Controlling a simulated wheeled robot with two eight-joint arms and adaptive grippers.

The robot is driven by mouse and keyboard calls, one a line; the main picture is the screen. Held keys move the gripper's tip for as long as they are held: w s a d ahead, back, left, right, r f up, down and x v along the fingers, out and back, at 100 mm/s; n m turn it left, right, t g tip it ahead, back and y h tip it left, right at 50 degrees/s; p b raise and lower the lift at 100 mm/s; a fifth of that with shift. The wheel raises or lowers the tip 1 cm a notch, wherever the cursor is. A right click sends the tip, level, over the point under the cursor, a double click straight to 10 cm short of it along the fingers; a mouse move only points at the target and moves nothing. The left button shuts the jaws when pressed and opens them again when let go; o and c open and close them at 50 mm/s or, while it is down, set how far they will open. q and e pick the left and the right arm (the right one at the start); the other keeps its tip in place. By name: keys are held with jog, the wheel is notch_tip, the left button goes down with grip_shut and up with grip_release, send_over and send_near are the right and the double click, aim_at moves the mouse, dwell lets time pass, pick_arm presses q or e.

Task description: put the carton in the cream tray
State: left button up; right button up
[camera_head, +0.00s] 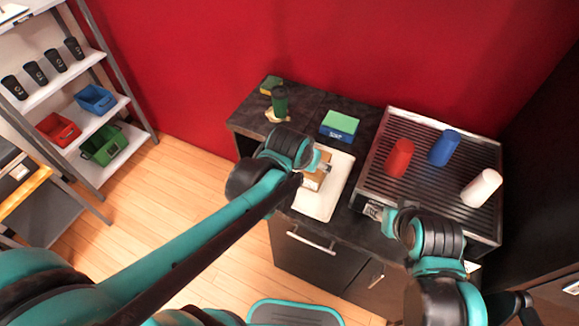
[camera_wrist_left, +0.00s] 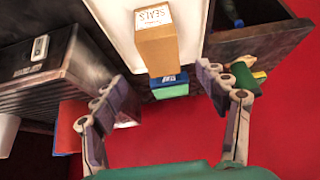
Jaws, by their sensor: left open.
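The brown carton (camera_head: 315,181) stands in the cream tray (camera_head: 322,205), partly hidden by my left gripper in the head view. In the left wrist view the carton (camera_wrist_left: 157,48), with a white label on its top, stands over the pale tray floor (camera_wrist_left: 112,22). My left gripper (camera_head: 325,167) is above the tray by the carton. In the left wrist view its fingers (camera_wrist_left: 161,77) are spread apart with nothing between the tips, and the carton is beyond them. My right gripper (camera_head: 374,211) is at the near left corner of the ribbed metal surface; its jaws are unclear.
A blue box with a green top (camera_head: 339,125) stands behind the tray. A green bottle (camera_head: 280,103) stands at the back left. Red (camera_head: 400,158), blue (camera_head: 444,148) and white (camera_head: 481,188) cylinders are on the ribbed metal surface (camera_head: 425,190) at right.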

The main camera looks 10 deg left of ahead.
pick_arm(q)
jog(key=s+a+r+n+t+y, duration=0.1)
jog(key=s+a+n+y, duration=0.1)
jog(key=s+a, duration=1.1)
jog(key=a+n, duration=0.1)
jog(key=a, duration=0.2)
jog(key=shift+s+r+n, duration=0.3)
jog(key=shift+r, duration=0.1)
